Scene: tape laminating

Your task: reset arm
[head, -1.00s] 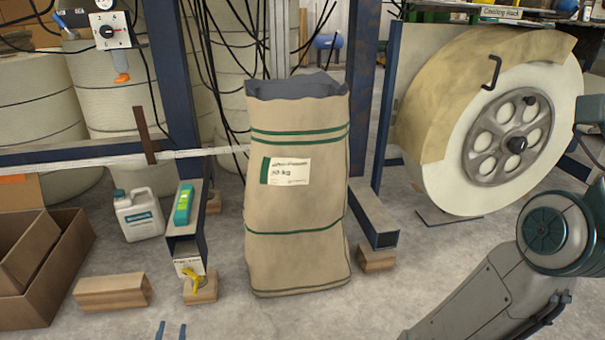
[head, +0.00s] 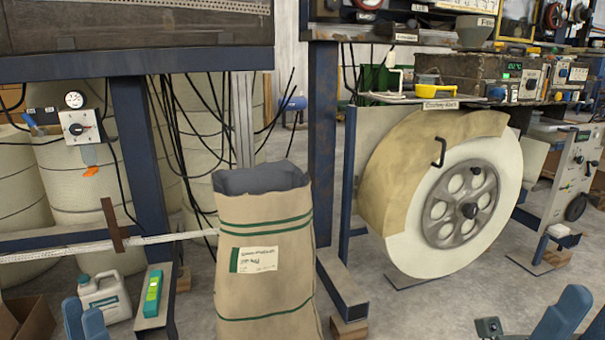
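My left gripper (head: 84,314) shows at the bottom left edge as two blue fingers with separate tips and nothing visible between them. It appears in front of the floor near a white jug (head: 106,297). My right gripper (head: 580,316) shows only in part at the bottom right corner, as blue finger shapes cut off by the frame. Whether its fingers are apart is not clear. Most of both arms is out of view.
A tall paper sack (head: 265,250) stands at centre. A large roll (head: 400,180) with a spoked hub stands on the right. A green device (head: 153,293) lies on a metal foot. A cluttered bench (head: 450,75) is behind.

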